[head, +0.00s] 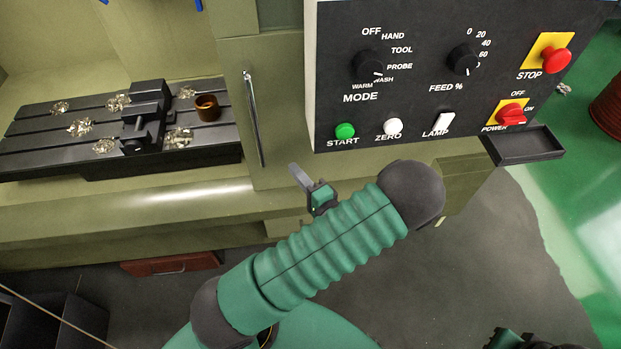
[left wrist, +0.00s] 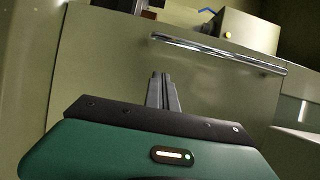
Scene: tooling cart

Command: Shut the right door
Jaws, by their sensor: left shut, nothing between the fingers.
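The right door (head: 283,95) is an olive panel with an upright metal bar handle (head: 254,118) near its left edge. It stands open: the machine's inside shows to its left. The control box hides part of the door's right side. My left gripper (head: 296,172) is shut and empty, to the right of and below the handle's lower end. In the left wrist view its closed fingers (left wrist: 162,88) point toward the door (left wrist: 105,60), beside and apart from the handle (left wrist: 215,52). Part of my right gripper (head: 510,341) shows at the bottom edge; its fingers are unclear.
The black control box (head: 400,90) with knobs and buttons juts out above my left arm. A small black tray (head: 524,146) sticks out at its lower right corner. Inside the opening lies a slotted table (head: 55,125) with a vise (head: 148,115), metal chips and a brown cup-like part (head: 207,108).

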